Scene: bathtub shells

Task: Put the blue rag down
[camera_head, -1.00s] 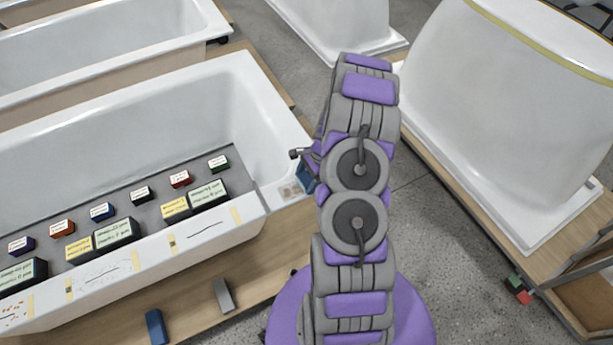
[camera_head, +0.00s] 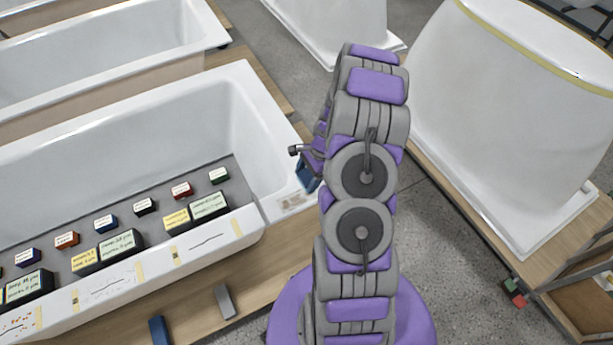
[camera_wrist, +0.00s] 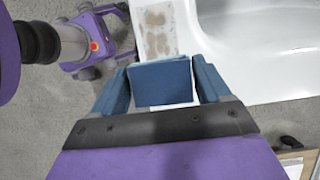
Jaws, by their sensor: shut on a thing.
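The blue rag (camera_wrist: 160,82) is a folded blue bundle between my gripper's two blue fingers in the wrist view. My gripper (camera_wrist: 160,76) is shut on it, with a white edge showing beneath the rag. In the head view my arm hides most of the gripper, and only a small blue part shows at its left, near the tub's right end. I cannot tell there whether that part is rag or finger. The rag appears above the floor beside the tub rim, close to a stained patch (camera_wrist: 155,32), which also shows on the tub corner (camera_head: 293,201).
The white bathtub shell (camera_head: 245,85) holds several small labelled boxes on a grey strip. A grey block (camera_head: 224,301) and a blue block (camera_head: 158,330) lie on the wooden base in front. Another shell (camera_head: 500,120) stands at right. Grey floor (camera_head: 450,250) is open between them.

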